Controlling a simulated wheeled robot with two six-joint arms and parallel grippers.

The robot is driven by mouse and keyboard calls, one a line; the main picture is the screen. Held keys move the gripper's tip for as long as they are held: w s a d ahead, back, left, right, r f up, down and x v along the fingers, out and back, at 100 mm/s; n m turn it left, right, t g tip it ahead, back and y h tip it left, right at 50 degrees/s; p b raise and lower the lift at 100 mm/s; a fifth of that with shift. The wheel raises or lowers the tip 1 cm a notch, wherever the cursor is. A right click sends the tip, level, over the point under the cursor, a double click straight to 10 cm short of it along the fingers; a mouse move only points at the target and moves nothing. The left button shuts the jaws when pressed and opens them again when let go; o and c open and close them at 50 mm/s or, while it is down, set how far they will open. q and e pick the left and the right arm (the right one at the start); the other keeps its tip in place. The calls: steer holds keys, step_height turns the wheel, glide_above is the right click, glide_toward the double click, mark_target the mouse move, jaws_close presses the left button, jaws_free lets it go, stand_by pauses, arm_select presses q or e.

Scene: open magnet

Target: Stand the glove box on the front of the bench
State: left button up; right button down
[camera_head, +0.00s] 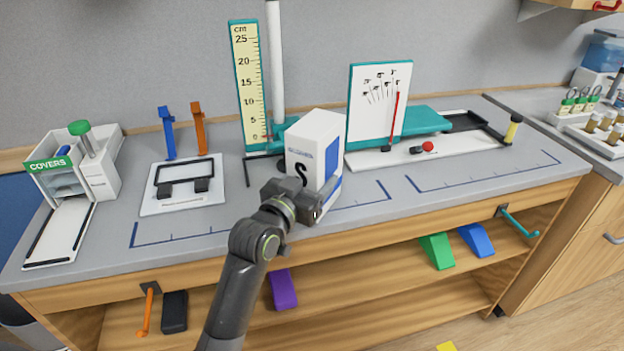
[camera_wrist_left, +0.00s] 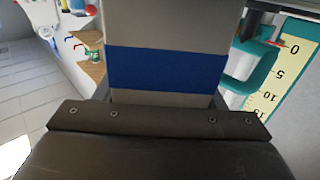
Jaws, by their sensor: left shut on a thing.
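The glove box (camera_head: 311,150) is a white carton with blue patches and a black S. It stands upright at the front middle of the grey bench (camera_head: 290,236), by a blue ruled line. My left gripper (camera_head: 317,207) reaches in from below and is shut on the box's lower front part. In the left wrist view the box (camera_wrist_left: 168,68) fills the middle as a pale face with a wide blue band, close against the gripper (camera_wrist_left: 160,112). Whether its base touches the bench is hard to tell. My right gripper is not in view.
A tall cm scale (camera_head: 246,85) on a teal stand is behind the box. A white board with a red pointer (camera_head: 378,100) stands close to its right. A COVERS dispenser (camera_head: 75,170) and a white tray (camera_head: 182,186) are to the left. Bare bench lies front right.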

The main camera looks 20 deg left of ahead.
arm_select(q)
steer(key=shift+r, duration=0.1)
steer(key=o, duration=1.2)
steer(key=shift+s, duration=0.15)
steer(key=s, duration=0.3)
steer(key=s+a, duration=0.1)
steer(key=s, duration=0.3)
steer(key=s+a, duration=0.1)
steer(key=s, duration=0.3)
steer(key=shift+s+a+b, duration=0.1)
steer(key=shift+s+b, duration=0.15)
steer(key=shift+b, duration=0.15)
